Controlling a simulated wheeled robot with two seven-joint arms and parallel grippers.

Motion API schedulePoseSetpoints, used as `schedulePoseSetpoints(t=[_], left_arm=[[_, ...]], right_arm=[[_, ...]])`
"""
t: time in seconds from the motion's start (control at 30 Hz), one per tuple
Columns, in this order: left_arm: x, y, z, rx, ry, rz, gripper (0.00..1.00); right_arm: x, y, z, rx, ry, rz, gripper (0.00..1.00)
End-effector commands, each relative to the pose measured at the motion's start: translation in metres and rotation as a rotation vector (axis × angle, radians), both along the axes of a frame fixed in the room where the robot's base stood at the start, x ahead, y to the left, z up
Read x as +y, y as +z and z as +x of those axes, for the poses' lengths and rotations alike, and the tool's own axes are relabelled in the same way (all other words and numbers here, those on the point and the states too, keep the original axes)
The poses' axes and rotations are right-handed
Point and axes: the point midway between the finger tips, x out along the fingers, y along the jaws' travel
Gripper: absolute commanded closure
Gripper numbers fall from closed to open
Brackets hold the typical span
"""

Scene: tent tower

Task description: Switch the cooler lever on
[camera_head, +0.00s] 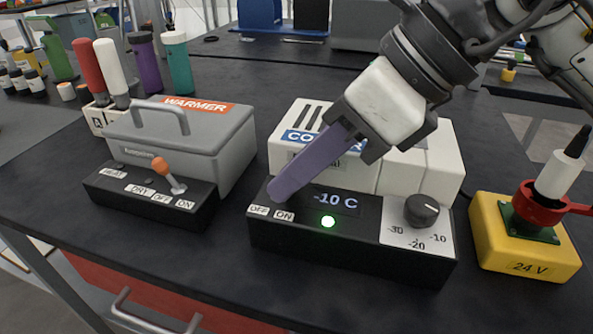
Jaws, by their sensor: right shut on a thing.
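The white cooler (440,160) stands in the middle with a black control panel (350,255) in front. Its display (335,201) reads -10 C and a round green light (328,221) is lit. My right gripper (278,192) reaches in from the upper right, its purple fingers slanting down to the panel's left end. The fingers are shut on the cooler lever, which they hide. Their tips are just behind the OFF label (258,210) and ON label (284,216), nearer ON. My left gripper is not in view.
A grey warmer box (185,140) with an orange-tipped lever (160,168) stands close on the left. A black dial (421,210) sits on the panel's right. Bottles stand behind left.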

Motion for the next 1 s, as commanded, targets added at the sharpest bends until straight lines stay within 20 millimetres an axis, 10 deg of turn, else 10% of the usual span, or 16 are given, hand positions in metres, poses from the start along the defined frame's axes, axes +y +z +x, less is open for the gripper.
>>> schedulePoseSetpoints(t=[0.47,1.0], left_arm=[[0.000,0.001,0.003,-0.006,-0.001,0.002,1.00],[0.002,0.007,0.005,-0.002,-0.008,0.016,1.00]], right_arm=[[-0.002,0.004,0.000,-0.001,-0.001,0.001,0.69],[-0.054,0.075,-0.016,-0.002,-0.001,0.001,0.69]])
